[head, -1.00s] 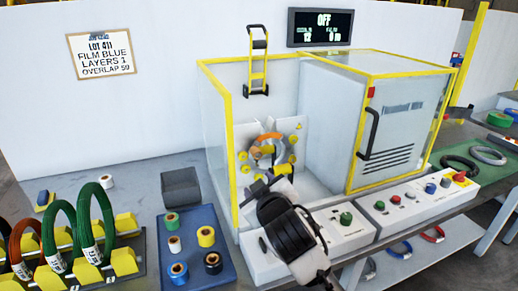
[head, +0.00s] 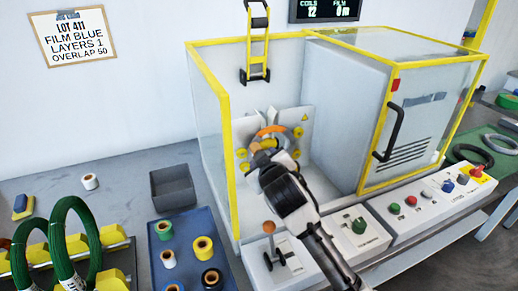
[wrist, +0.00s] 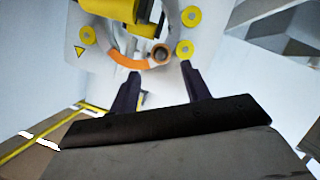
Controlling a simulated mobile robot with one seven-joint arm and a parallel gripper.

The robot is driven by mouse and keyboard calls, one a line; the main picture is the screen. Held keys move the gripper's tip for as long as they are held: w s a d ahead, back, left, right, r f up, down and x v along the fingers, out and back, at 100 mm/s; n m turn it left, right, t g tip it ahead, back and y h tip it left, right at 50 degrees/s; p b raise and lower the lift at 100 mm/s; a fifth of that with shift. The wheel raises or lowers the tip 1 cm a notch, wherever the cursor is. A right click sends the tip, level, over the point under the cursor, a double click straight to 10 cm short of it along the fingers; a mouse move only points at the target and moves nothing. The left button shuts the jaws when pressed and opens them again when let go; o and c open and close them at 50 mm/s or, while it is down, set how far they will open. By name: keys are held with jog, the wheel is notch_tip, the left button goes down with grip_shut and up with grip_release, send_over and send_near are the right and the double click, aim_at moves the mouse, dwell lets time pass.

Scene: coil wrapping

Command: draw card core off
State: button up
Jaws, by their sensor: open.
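The card core (wrist: 160,54) looks like a small brown ring seen end-on, on the machine's ring assembly inside the yellow-framed enclosure. In the wrist view it lies just beyond and between my fingertips, with no visible contact. My gripper (wrist: 160,70) is open, one finger on each side of the core's line. In the head view my gripper (head: 264,163) reaches into the open front of the enclosure, and my wrist hides most of the core's area. An orange arc (head: 271,130) shows above it.
Several yellow rollers (wrist: 184,47) and a yellow block (wrist: 105,8) sit close around the core. The enclosure's yellow frame (head: 213,90) stands left; its door (head: 420,125) stands right. A blue tray (head: 160,238) of film rolls and an empty grey bin (head: 172,188) stand left.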

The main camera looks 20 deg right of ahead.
aim_at(258, 149)
jog(key=p+x, duration=0.2)
jog(key=x, duration=0.6)
grip_shut()
jog(key=s+b, duration=0.3)
jog(key=s, duration=0.4)
dwell(1.5)
jog(key=shift+d, duration=0.1)
